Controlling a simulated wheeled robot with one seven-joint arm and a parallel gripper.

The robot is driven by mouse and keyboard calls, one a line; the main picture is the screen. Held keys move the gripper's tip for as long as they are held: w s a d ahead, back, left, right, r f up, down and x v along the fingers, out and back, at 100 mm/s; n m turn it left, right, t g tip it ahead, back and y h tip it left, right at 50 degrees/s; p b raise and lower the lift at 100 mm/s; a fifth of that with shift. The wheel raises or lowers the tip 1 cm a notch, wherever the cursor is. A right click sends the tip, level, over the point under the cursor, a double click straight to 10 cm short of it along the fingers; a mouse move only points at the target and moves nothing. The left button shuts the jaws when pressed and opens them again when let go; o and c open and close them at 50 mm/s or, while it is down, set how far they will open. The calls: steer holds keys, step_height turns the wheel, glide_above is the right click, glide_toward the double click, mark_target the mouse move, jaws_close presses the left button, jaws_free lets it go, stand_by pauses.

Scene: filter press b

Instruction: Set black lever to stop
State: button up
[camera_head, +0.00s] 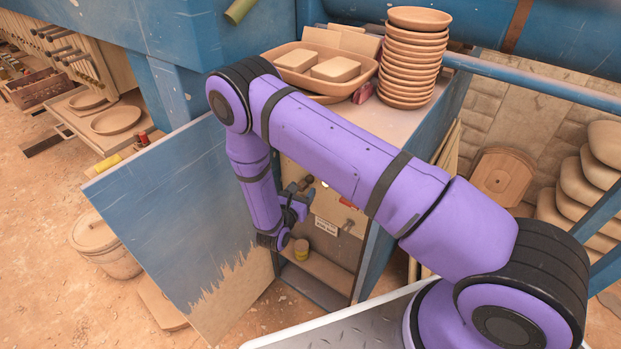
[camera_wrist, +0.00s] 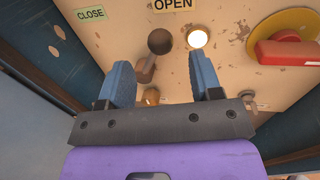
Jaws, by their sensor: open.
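A lever with a dark ball knob (camera_wrist: 159,42) sticks out of a worn beige panel (camera_wrist: 225,12) in the wrist view. Its shaft runs down and left from the knob. My gripper (camera_wrist: 160,72) is open, with one blue finger on each side of the lever's shaft; I cannot tell whether either finger touches it. An "OPEN" label (camera_wrist: 172,4) is above the knob and a "CLOSE" label (camera_wrist: 90,14) is to the left. No "stop" label is readable.
A lit lamp (camera_wrist: 198,39) and a red handle (camera_wrist: 290,50) on a yellow disc (camera_wrist: 285,27) are to the knob's right. A brass-coloured fitting (camera_wrist: 151,96) is below. The open blue door (camera_head: 175,205) stands left of my arm. Stacked bowls (camera_head: 412,60) are on the cabinet.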

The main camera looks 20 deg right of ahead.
mark_target(308, 182)
steer(key=shift+x, duration=3.15)
